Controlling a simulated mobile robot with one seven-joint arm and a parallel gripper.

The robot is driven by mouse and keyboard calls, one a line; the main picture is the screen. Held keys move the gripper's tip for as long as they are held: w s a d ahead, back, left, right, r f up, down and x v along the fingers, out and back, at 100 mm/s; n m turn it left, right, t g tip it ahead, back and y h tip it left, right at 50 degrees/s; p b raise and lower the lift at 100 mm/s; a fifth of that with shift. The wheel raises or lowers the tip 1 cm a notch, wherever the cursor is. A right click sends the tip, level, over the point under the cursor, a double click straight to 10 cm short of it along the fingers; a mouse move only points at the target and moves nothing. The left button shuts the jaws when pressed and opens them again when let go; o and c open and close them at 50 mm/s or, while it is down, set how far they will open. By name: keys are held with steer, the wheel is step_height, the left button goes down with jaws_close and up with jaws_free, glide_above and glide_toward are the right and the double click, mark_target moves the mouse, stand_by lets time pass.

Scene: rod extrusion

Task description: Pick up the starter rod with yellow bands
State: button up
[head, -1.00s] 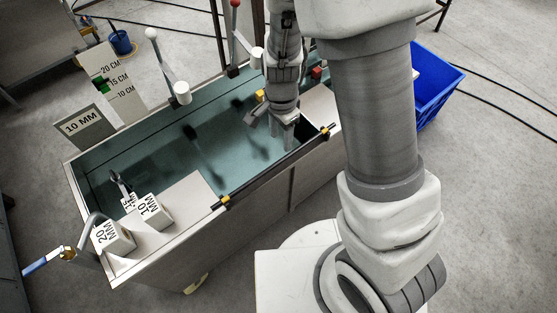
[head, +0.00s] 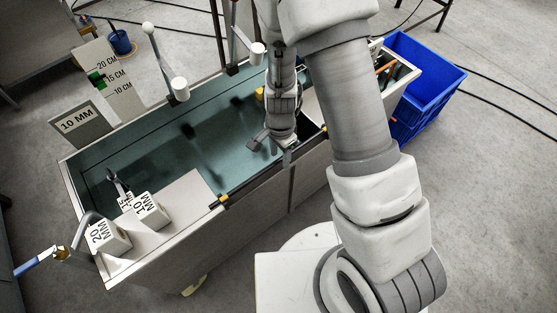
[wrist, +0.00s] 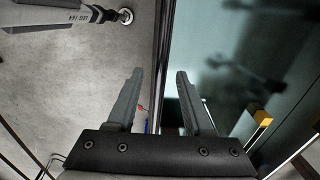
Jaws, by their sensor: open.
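The starter rod (head: 260,172) is a long dark rod with a yellow band near each end. It lies along the near long edge of the teal-lined tank. My gripper (head: 272,150) is over that edge, near the rod's right half, with its fingers pointing down. In the wrist view my gripper (wrist: 160,73) is open and empty. A dark straight bar, which looks like the rod, runs between the two fingers. No yellow band can be made out on it there. I cannot tell how far the fingertips are above it.
The tank (head: 150,259) has white blocks marked 20 MM (head: 108,236) and 10 MM (head: 149,211) at its front left. White-knobbed levers (head: 180,90) stand along the back. A blue crate (head: 432,85) stands right on the floor. A yellow-topped block (wrist: 262,117) is right of my fingers.

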jaws_close()
steer(key=shift+r, duration=0.1)
stand_by(0.3)
